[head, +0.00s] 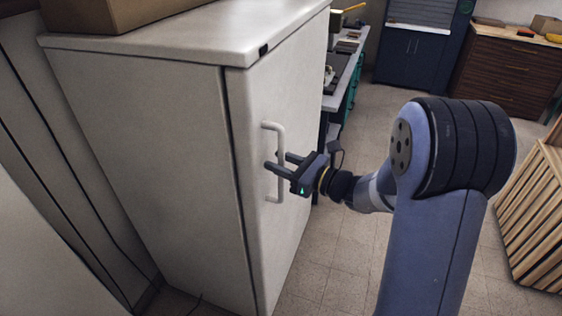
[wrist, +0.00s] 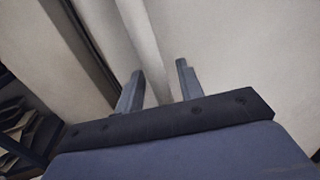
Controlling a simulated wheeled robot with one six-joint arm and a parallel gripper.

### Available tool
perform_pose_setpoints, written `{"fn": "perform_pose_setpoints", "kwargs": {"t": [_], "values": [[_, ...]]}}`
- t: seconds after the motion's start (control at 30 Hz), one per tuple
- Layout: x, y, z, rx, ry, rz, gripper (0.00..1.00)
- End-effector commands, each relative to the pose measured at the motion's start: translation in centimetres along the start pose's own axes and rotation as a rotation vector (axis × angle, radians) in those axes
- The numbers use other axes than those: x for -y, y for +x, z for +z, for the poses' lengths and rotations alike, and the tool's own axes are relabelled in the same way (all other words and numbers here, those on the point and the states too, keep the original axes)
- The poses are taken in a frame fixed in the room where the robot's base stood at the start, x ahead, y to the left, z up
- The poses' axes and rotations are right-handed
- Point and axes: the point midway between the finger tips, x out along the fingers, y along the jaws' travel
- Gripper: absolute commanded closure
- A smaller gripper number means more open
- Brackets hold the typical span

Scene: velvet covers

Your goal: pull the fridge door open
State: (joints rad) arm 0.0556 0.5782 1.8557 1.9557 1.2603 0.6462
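The fridge (head: 150,150) is a tall off-white cabinet at the left of the head view. Its door (head: 292,85) looks shut, flush along the seam with the body. A pale vertical bar handle (head: 273,127) stands out from the door; it also shows in the wrist view (wrist: 140,38). My gripper (head: 274,161) is at the handle's middle height with its fingers pointing at the door. In the wrist view my gripper (wrist: 159,66) has its two fingers apart, with the handle running between them. Gaps show on both sides, so it is not clamped.
A cardboard box (head: 120,12) sits on top of the fridge. A cluttered counter (head: 350,65) stands beyond the fridge. Dark blue cabinets (head: 410,55) and a brown drawer unit (head: 510,75) are at the back. A slatted wooden crate (head: 535,215) stands at right. The tiled floor (head: 335,260) before the door is clear.

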Motion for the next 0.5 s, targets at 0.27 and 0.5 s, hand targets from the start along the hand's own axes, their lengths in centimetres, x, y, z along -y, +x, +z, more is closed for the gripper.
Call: {"fn": "perform_pose_setpoints", "kwargs": {"t": [0.27,0.5], "values": [[0.00,-0.04,-0.01,0.000,0.000,0.000,0.82],[0.00,-0.05,-0.01,0.000,0.000,0.000,1.00]]}}
